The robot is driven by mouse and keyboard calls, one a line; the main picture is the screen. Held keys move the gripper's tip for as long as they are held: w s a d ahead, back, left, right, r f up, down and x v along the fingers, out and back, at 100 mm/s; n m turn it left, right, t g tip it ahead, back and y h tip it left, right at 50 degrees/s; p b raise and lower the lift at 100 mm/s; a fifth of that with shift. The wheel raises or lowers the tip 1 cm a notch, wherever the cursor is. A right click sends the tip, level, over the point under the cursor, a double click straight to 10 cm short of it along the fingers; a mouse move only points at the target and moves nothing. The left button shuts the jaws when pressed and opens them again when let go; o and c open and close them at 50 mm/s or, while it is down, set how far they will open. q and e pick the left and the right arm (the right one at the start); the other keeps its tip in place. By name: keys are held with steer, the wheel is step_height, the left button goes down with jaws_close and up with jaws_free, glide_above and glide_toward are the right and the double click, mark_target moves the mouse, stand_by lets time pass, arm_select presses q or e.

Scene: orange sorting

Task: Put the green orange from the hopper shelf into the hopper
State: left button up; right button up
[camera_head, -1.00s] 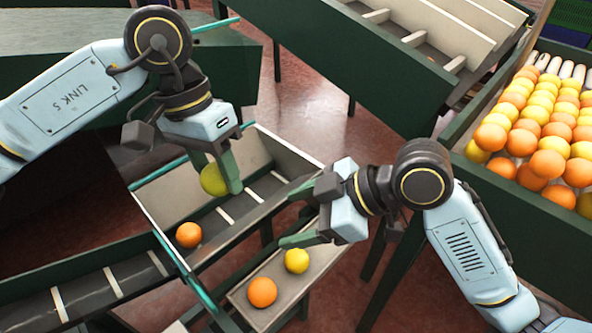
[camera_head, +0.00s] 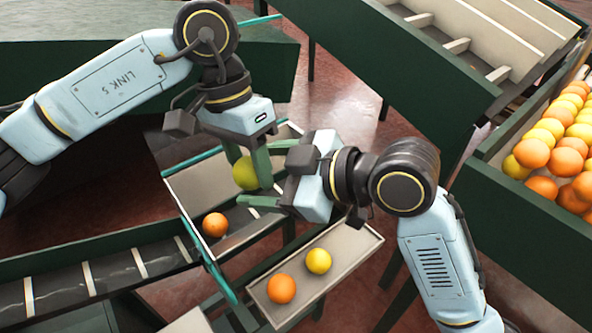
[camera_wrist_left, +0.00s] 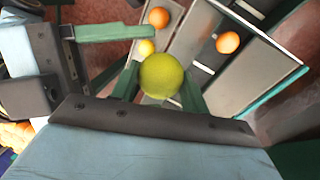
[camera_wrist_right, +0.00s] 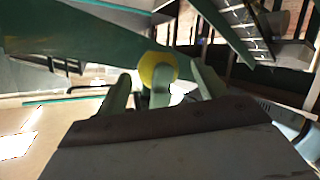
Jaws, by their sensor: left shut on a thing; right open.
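The green orange (camera_head: 244,174) is yellow-green and sits between the fingers of my left gripper (camera_head: 248,166), which is shut on it. They are above the hopper (camera_head: 196,192), a tilted trough with light walls. The left wrist view shows the fruit (camera_wrist_left: 161,75) between the fingertips. My right gripper (camera_head: 254,175) is open and empty, its fingers reaching toward the green orange from the right. In the right wrist view the fruit (camera_wrist_right: 157,68) appears beyond the open fingers, partly covered by a left finger. The hopper shelf (camera_head: 350,248) is a narrow tray below right.
An orange (camera_head: 215,224) lies in the hopper's lower end. Another orange (camera_head: 281,289) and a yellow fruit (camera_head: 319,261) lie on the shelf. A slatted conveyor (camera_head: 90,274) runs to the left. A green-sided bin (camera_head: 520,210) full of fruit stands at right. The grippers are close together.

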steer(key=shift+x, duration=1.1)
steer(key=c, duration=1.1)
arm_select(q)
steer(key=o, duration=1.1)
steer(key=shift+c, duration=0.2)
arm_select(e)
steer(key=shift+c, duration=0.2)
arm_select(q)
steer(key=shift+r, duration=0.1)
